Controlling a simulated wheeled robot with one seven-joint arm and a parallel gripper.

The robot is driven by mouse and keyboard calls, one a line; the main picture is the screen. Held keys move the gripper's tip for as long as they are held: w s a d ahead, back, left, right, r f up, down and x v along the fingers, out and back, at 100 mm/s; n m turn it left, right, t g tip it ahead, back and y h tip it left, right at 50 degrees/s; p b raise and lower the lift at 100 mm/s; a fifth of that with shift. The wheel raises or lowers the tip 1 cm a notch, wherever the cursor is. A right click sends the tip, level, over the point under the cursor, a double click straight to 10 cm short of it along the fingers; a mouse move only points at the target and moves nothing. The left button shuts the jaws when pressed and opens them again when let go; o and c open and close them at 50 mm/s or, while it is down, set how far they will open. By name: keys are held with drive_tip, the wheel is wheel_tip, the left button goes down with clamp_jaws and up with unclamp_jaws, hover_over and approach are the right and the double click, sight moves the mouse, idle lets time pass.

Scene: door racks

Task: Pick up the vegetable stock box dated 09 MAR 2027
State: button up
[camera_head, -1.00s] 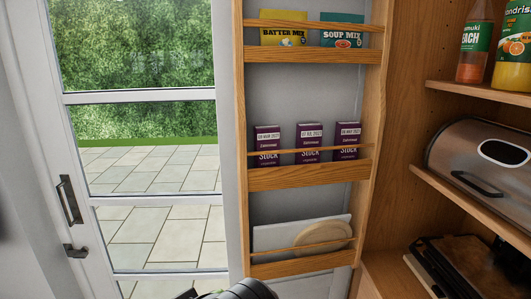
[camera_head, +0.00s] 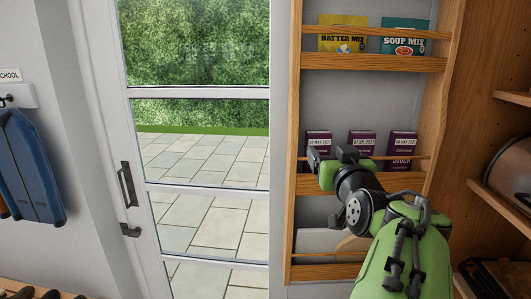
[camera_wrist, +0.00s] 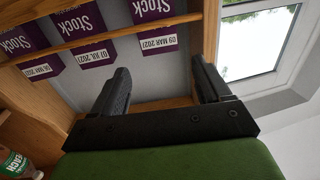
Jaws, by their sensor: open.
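The purple stock box dated 09 MAR 2027 (camera_wrist: 152,14) appears upside down at the top of the wrist view, its white date label facing me. In the head view it is the leftmost box (camera_head: 318,139) on the middle door rack, upright behind the rail, its lower part hidden by my gripper. The box dated 07 JUL 2027 (camera_head: 362,138) stands in the middle, and another purple box (camera_head: 404,141), its date hard to read, stands at the right. My gripper (camera_head: 331,153) is open and empty in front of the left box; its fingers (camera_wrist: 160,66) point toward the rack, apart from the boxes.
A wooden rail (camera_wrist: 110,36) crosses the boxes' fronts. Batter mix (camera_head: 343,35) and soup mix (camera_head: 404,37) packets stand on the upper rack. A glass door (camera_head: 200,160) is at left, a wooden cabinet (camera_head: 477,90) at right. Flat boards (camera_head: 325,240) stand on the lower rack.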

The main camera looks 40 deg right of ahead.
sight(320, 140)
drive_tip(key=p+x, duration=0.1)
drive_tip(key=x, duration=0.5)
drive_tip(key=shift+w+d, duration=0.1)
drive_tip(key=p+x, duration=0.2)
drive_tip(key=x, duration=0.2)
drive_tip(key=shift+w+d, duration=0.2)
drive_tip(key=shift+w, duration=0.1)
drive_tip(key=shift+w+d+f, duration=0.2)
drive_tip(key=shift+w+d, duration=0.05)
drive_tip(key=shift+s+a, duration=0.15)
drive_tip(key=shift+c, duration=0.2)
drive_tip(key=shift+a, duration=0.1)
drive_tip(key=shift+c, duration=1.1)
drive_tip(key=c, duration=0.9)
